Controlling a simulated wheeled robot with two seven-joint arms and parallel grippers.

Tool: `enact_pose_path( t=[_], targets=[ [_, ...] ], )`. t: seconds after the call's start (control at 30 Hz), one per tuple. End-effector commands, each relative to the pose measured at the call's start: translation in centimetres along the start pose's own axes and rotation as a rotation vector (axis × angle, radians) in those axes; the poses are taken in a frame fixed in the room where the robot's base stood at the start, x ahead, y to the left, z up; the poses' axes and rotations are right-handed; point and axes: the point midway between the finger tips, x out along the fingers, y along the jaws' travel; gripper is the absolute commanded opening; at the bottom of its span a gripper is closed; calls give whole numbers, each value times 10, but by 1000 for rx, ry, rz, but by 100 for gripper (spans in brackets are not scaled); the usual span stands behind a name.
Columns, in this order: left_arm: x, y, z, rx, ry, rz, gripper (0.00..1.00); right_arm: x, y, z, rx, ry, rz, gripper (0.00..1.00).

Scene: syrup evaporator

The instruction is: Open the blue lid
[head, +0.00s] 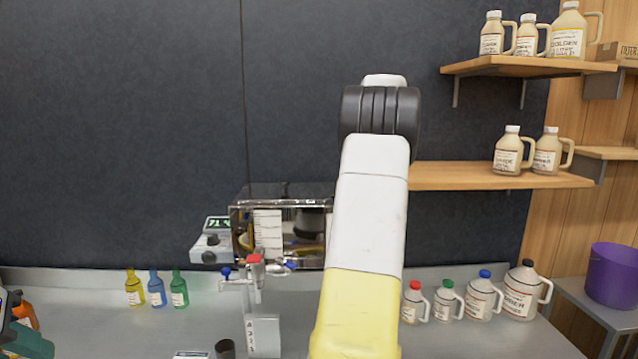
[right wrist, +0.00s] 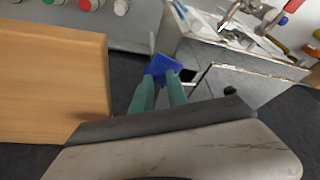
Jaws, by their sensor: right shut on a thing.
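My right arm rises through the middle of the head view and hides my right gripper there. In the right wrist view, the green fingers of my right gripper (right wrist: 161,77) are shut on a blue piece (right wrist: 160,65), apparently the blue lid or its handle. It lies beside the upper edge of the shiny metal evaporator box (right wrist: 205,55); I cannot tell whether it is still joined to it. In the head view the evaporator box (head: 283,190) stands at the back of the bench, its right side hidden by my arm.
A wooden shelf (head: 460,176) with jugs is right of my arm; its board (right wrist: 50,85) fills the left of the wrist view. Several capped jugs (head: 445,300) stand on the bench. Valves with red and blue handles (head: 254,260) front the evaporator. Small coloured bottles (head: 157,288) stand left.

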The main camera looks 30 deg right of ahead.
Motion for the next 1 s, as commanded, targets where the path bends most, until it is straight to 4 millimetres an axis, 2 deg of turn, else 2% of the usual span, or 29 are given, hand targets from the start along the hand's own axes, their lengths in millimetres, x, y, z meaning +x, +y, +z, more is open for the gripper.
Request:
enact_pose_path(
  t=[0.2,0.5,1.0],
  targets=[
    [0,0,0,0,0,0,36,0,12,-1,-167,2,-66,0],
    [0,0,0,0,0,0,36,1,17,-3,-331,2,-134,0],
    [0,0,0,0,0,0,36,1,18,-4,-403,0,-164,0]
  ],
)
